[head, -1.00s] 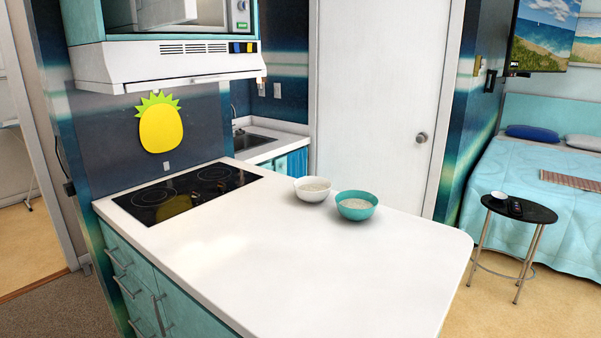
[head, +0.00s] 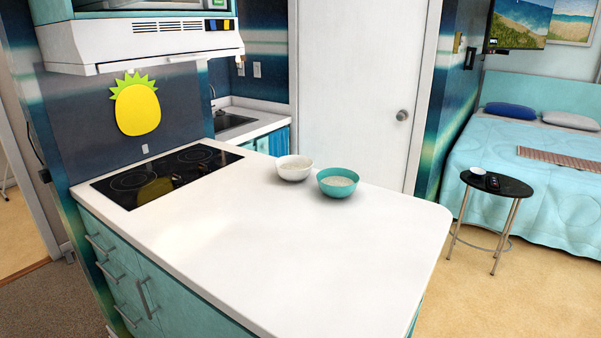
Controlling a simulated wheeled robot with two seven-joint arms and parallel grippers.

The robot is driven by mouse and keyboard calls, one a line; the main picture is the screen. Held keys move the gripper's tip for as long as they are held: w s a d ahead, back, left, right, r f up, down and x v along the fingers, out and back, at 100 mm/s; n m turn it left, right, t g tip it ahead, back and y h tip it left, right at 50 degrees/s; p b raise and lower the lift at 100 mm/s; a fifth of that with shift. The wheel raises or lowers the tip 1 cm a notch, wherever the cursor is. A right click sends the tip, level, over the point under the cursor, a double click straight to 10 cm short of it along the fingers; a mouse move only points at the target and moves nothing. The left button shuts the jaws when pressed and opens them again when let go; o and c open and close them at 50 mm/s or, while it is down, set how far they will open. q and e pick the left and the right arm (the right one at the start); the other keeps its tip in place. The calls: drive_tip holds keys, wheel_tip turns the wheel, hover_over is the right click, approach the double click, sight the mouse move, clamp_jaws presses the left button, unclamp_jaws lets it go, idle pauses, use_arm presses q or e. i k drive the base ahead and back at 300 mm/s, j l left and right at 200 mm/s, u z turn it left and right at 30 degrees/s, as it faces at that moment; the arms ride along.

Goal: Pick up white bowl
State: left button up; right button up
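The white bowl (head: 294,169) stands upright on the white counter (head: 270,245), near its far edge. It holds something pale. A teal bowl (head: 338,184) with similar pale contents stands close to its right and slightly nearer to me. I cannot tell whether the two bowls touch. Neither of my grippers shows in the head view.
A black cooktop (head: 165,173) lies in the counter to the left of the bowls, with a white range hood (head: 140,45) above it. A sink (head: 233,120) is behind. The counter's front is clear. A small black table (head: 497,186) stands at the right.

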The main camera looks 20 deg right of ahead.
sight(291, 168)
drive_tip(key=z, duration=1.25)
drive_tip(key=j+z, duration=0.6)
drive_tip(key=z, duration=0.15)
drive_tip(key=j+z, duration=0.55)
drive_tip(key=z, duration=0.25)
drive_tip(key=k+j+z, duration=0.15)
drive_tip(key=j, duration=0.3)
drive_tip(key=k+j+z, duration=0.2)
drive_tip(key=k+j, duration=0.2)
drive_tip(key=k+j+z, duration=0.15)
drive_tip(key=k+j, duration=0.15)
drive_tip(key=j, duration=0.15)
drive_tip(key=k+j, duration=0.25)
drive_tip(key=k+l, duration=0.1)
drive_tip(key=k, duration=0.35)
drive_tip(key=i+j, duration=0.5)
drive_tip(key=i, duration=0.15)
